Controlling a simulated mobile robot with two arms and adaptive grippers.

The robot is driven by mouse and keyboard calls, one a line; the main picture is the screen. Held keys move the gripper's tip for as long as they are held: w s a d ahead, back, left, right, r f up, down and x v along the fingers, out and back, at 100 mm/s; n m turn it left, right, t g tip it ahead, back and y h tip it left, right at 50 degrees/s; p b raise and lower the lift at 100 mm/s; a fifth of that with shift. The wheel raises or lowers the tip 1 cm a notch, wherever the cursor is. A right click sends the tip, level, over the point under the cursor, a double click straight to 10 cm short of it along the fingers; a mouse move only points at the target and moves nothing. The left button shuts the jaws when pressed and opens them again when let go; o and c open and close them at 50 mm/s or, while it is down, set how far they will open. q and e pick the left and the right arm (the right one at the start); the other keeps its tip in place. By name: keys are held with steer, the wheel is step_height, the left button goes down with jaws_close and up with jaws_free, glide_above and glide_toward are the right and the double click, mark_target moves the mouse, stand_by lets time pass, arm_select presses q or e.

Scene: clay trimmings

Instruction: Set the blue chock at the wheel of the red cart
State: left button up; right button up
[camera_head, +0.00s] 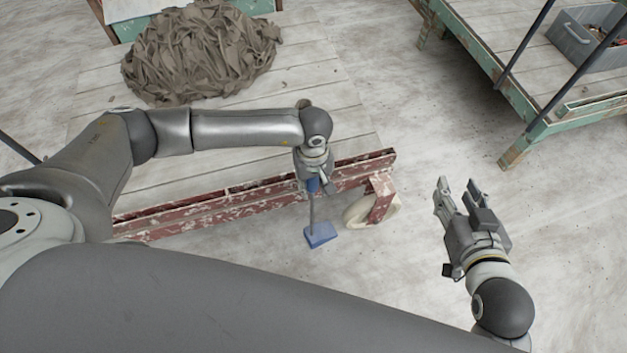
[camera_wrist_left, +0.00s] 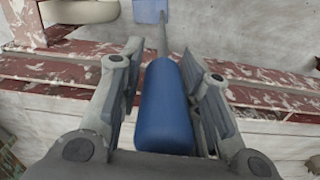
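The blue chock (camera_head: 320,235) is a wedge on a grey rod with a blue grip (camera_wrist_left: 166,110). The wedge is left of the wheel with a gap, at or just above the floor; I cannot tell which. My left gripper (camera_head: 314,186) is shut on the blue grip. My right gripper (camera_head: 457,187) is open and empty, right of the wheel.
A heap of grey-brown clay trimmings (camera_head: 200,52) lies on the cart deck. A green-framed table (camera_head: 480,30) with a grey toolbox (camera_head: 585,42) stands at the upper right. The floor (camera_head: 410,130) between cart and table is clear.

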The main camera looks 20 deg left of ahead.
arm_select(q)
steer(key=o, duration=0.3)
steer(key=shift+w, duration=0.1)
steer(key=shift+r, duration=0.1)
step_height(320, 180, up, 12)
stand_by(0.4)
